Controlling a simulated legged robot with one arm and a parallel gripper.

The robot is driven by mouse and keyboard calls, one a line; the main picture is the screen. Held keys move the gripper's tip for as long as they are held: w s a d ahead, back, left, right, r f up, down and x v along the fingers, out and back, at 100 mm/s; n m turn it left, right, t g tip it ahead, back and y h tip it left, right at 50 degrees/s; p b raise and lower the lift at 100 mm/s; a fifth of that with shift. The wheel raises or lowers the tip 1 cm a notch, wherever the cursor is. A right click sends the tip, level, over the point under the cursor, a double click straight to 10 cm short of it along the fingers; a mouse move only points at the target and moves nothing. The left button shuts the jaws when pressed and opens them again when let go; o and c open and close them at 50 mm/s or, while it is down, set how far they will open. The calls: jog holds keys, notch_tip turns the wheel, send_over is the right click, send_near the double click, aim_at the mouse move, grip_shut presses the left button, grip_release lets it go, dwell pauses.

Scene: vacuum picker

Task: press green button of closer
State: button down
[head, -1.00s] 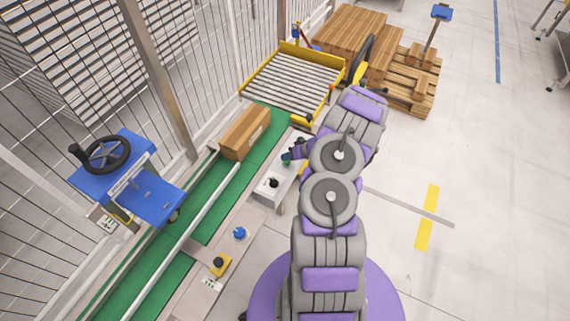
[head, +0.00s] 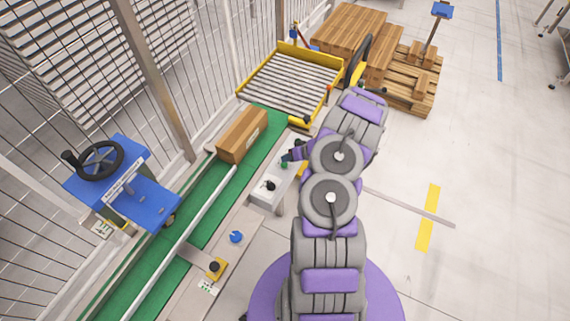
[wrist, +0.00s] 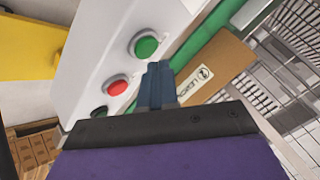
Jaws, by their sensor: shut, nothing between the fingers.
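The green button (wrist: 145,46) shows in the wrist view, round in a grey ring on a light grey control box (wrist: 90,50). A red button (wrist: 118,88) sits below it. In the head view the control box (head: 266,201) stands beside the conveyor, with the green button (head: 284,165) near its far end. My gripper (wrist: 158,66) is shut and empty. Its blue-grey fingertips show just below and right of the green button, and I cannot tell whether they touch the box. In the head view my gripper (head: 290,157) is over the far end of the box, partly hidden.
A cardboard box (head: 242,135) rests on the green conveyor (head: 190,213). A blue machine with a black handwheel (head: 101,159) stands at left by the wire fence. A yellow-framed roller table (head: 290,80) and wooden boxes (head: 348,35) are at the back.

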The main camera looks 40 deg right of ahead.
jog(key=shift+a+r, duration=0.15)
jog(key=shift+a, duration=0.4)
jog(key=shift+d, duration=0.1)
jog(key=shift+d, duration=0.4)
jog(key=shift+a+f+b, duration=0.4)
jog(key=shift+a+b, duration=0.15)
jog(key=shift+b, duration=0.25)
jog(key=shift+d, duration=0.3)
jog(key=shift+a+f, duration=0.15)
jog(key=shift+a, duration=0.05)
